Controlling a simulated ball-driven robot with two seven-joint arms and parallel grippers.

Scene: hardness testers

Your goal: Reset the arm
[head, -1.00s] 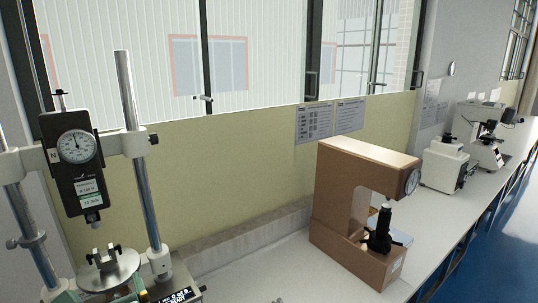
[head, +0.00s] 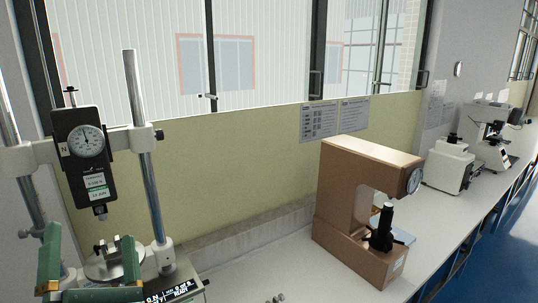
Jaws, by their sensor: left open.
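My left gripper (head: 89,236) is at the lower left of the head view. Its two green fingers stand upright and wide apart, with nothing held between them. In the picture they flank the round metal plate (head: 103,266) of a force-gauge stand; I cannot tell whether they touch it. The stand carries a black dial gauge (head: 86,150) on a crossbar between two steel posts, above the plate. My right gripper is not in view.
A brown hardness tester (head: 345,195) stands mid-bench, with a black spindle below its head. Two white instruments (head: 447,165) (head: 490,140) stand farther right. Small grey pieces (head: 275,298) lie at the bottom edge. Bare bench (head: 250,265) lies between stand and tester.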

